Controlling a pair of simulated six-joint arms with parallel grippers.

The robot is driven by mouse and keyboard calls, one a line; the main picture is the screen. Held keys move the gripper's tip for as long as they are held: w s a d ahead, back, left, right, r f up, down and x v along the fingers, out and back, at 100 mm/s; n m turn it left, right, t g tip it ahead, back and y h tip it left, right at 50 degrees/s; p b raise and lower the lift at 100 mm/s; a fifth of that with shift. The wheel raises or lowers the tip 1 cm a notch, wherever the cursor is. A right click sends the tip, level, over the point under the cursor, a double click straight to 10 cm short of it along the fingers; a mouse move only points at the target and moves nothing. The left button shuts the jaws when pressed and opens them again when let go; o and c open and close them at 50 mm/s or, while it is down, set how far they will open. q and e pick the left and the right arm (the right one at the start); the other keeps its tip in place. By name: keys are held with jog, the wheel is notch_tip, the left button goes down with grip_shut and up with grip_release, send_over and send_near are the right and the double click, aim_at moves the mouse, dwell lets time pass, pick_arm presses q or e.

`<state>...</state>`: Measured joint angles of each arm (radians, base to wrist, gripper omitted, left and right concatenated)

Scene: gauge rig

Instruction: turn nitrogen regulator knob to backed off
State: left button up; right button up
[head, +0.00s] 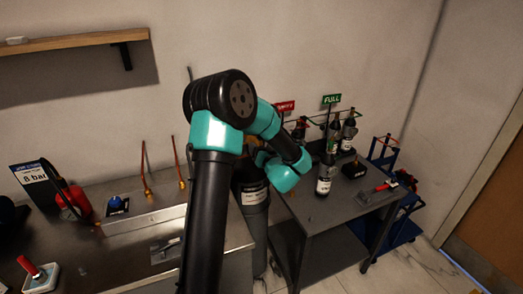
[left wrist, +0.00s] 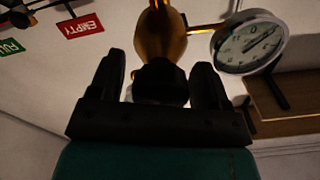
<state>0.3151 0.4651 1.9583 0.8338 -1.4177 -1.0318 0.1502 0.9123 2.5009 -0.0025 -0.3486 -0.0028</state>
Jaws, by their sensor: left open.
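In the left wrist view, the regulator's dark knob (left wrist: 160,82) sits between the two black fingers of my left gripper (left wrist: 160,62). The gripper is open around it, and I cannot tell whether either finger touches it. The brass regulator body (left wrist: 160,36) is beyond the knob, with a round white-faced gauge (left wrist: 249,43) to the right. In the head view, a dark cylinder with a white label (head: 252,196) stands between the bench and the table. My left arm hides the regulator and knob there. My right gripper is not in view.
A dark table (head: 325,210) at right holds several small bottles beneath the EMPTY (head: 285,106) and FULL (head: 331,99) signs. A blue trolley (head: 400,225) stands beyond it. A shelf (head: 75,42) is on the wall.

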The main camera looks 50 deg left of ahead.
pick_arm(q)
jog(key=c, duration=0.9)
